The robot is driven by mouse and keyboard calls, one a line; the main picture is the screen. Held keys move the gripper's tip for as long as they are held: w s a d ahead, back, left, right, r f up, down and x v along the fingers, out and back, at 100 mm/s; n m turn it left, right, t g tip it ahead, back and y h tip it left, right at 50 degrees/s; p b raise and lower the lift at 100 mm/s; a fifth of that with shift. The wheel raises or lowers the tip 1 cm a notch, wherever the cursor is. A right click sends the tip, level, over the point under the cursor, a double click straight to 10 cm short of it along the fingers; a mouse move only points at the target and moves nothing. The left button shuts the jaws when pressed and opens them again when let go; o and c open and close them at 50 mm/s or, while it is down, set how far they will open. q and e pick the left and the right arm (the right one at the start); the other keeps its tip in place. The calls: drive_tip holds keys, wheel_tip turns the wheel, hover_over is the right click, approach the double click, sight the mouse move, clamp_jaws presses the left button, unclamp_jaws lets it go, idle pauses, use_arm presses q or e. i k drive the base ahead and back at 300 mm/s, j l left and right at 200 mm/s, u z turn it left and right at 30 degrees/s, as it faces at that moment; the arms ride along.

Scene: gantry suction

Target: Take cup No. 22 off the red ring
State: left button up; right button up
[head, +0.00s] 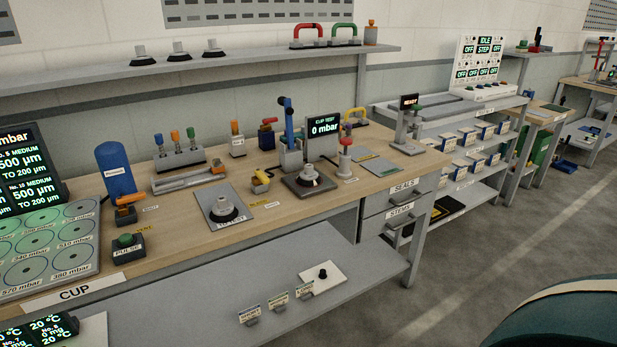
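No cup is readable as No. 22, and I cannot make out a red ring. A suction cup (223,207) with a dark base and pale top sits on a grey plate (242,219) labelled TO TEST. Another cup (308,174) sits on the dark test stand, in front of the CUP TEST display (324,127) reading 0 mbar. Several more cups stand on the upper wall shelf, the leftmost (141,57) among them. Neither of my grippers is in view.
The wooden workbench (290,214) carries a blue cylinder (115,169), a PULSE button box (128,247) and a screwdriver rack (180,155). Red and green handles (342,30) stand on the upper shelf. Drawers marked SEALS and STEMS (400,208) are closed. Open floor (520,235) lies at right.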

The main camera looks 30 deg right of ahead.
sight(308, 176)
drive_tip(key=i+l, duration=0.15)
drive_tip(key=l, duration=0.25)
drive_tip(key=i+l+z, duration=0.1)
drive_tip(key=l, duration=0.35)
drive_tip(key=i+l+z, duration=0.1)
drive_tip(key=l, duration=0.3)
drive_tip(key=i+l, duration=0.25)
drive_tip(key=l, duration=0.15)
drive_tip(key=i+l+z, duration=0.1)
drive_tip(key=l, duration=0.3)
drive_tip(key=i, duration=0.05)
